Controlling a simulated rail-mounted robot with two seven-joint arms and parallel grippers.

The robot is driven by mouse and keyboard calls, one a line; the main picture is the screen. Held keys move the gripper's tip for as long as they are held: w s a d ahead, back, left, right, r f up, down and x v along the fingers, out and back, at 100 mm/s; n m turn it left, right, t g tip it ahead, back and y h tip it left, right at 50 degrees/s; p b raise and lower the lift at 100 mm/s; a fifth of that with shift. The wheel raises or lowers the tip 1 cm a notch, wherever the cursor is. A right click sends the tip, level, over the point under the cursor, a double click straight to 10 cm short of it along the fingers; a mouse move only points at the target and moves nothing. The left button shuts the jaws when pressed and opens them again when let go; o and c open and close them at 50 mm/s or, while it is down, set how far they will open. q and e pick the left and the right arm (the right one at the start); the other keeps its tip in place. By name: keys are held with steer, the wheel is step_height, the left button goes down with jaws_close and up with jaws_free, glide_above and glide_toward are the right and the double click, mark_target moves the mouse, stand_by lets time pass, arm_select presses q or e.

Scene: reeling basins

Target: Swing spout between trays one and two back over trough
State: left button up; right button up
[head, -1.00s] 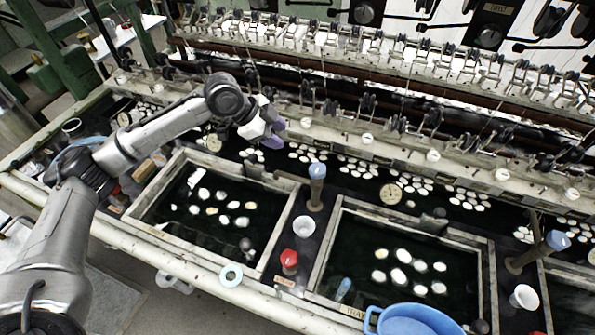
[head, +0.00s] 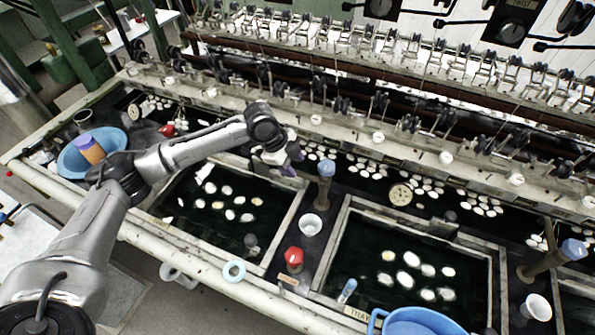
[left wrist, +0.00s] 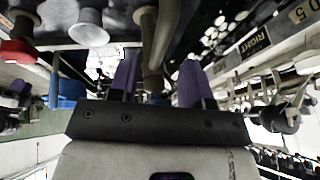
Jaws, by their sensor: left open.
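The spout (head: 324,192) is a brown post with a blue top, standing between two framed trays. The tray to its left (head: 286,226) and the tray to its right (head: 333,240) hold dark water and pale cocoons. The trough (head: 346,172) is the long dark channel behind them. My left gripper (head: 291,165) is just left of the spout's top, with its purple fingers open. In the left wrist view, the spout's brown pipe (left wrist: 158,45) shows between the spread fingers, beyond my gripper (left wrist: 158,82). I cannot tell whether they touch it. My right gripper is out of view.
A white cup (head: 311,224) and a red knob (head: 294,256) stand in front of the spout. A blue basin (head: 405,318) sits at the front edge. The reeling frame (head: 400,128) with small pulleys runs behind the trough. Another blue-topped spout (head: 548,258) stands farther right.

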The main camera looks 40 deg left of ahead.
mark_target(299, 172)
arm_select(q)
steer(key=shift+x, duration=1.65)
steer(key=shift+c, duration=0.3)
jaws_close()
